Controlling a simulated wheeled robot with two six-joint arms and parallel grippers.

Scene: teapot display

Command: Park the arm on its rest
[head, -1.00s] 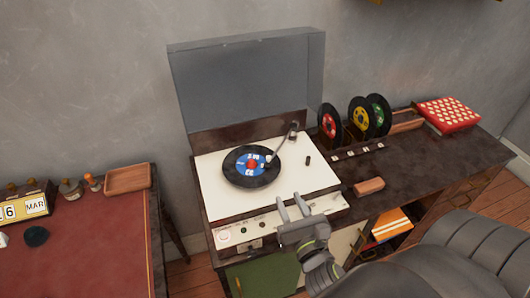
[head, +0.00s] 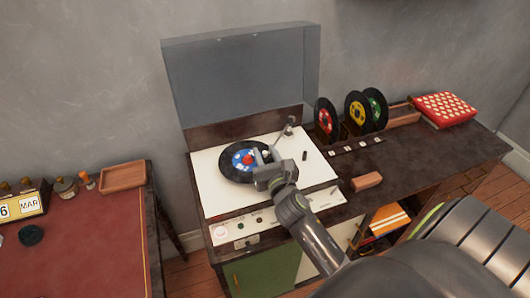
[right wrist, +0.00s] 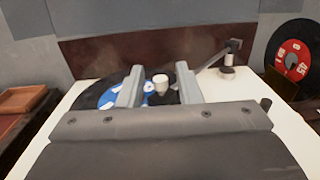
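The tonearm (right wrist: 209,62) runs from its pivot (head: 290,130) at the back right of the cream record player deck towards the record. Its white head (right wrist: 161,83) shows between the fingers of my right gripper (head: 265,160) in the right wrist view, over the black record with a blue label (head: 235,174). The right gripper (right wrist: 159,88) is open, with a gap to the head on both sides. A short dark post (head: 305,155) stands on the deck at right; I cannot tell if it is the rest. My left gripper is not in view.
The raised grey lid (head: 240,80) stands behind the deck. Several upright records (head: 355,112), a red patterned box (head: 443,106) and a wooden block (head: 367,181) are to the right. A red-topped desk (head: 90,250) is at left.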

